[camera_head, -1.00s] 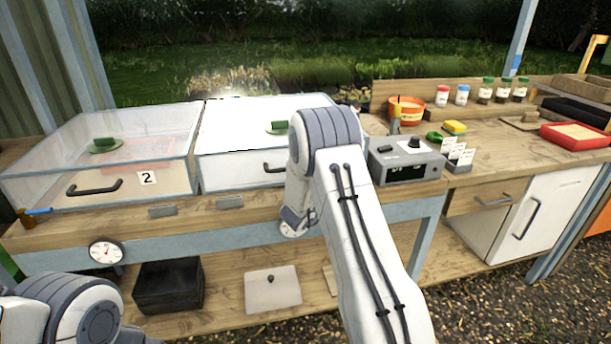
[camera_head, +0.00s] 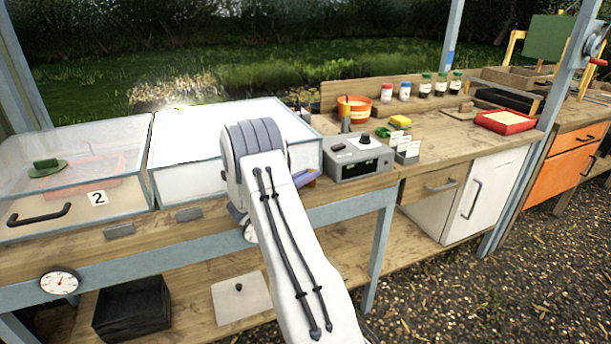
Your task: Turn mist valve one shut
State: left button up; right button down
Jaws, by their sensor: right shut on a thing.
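Mist valve one (camera_head: 309,179) shows as a small blue lever with a brassy part at the front edge of the bench, just right of my right forearm. My right gripper (camera_head: 297,178) is at this valve and shut on its lever. My arm hides most of the gripper and part of the valve, so the lever's exact angle is hard to tell. My left gripper is out of view.
A grey control box (camera_head: 355,168) sits close right of the valve. A dial gauge (camera_head: 60,282) is on the rail. Bench space farther right is partly clear.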

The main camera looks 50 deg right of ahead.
jog(key=c, duration=0.8)
grip_release()
jog(key=shift+s+d, duration=0.1)
jog(key=shift+d, duration=0.05)
jog(key=shift+c, duration=0.2)
jog(key=a, duration=1)
jog(key=shift+w+a, duration=0.25)
jog(key=shift+w, duration=0.05)
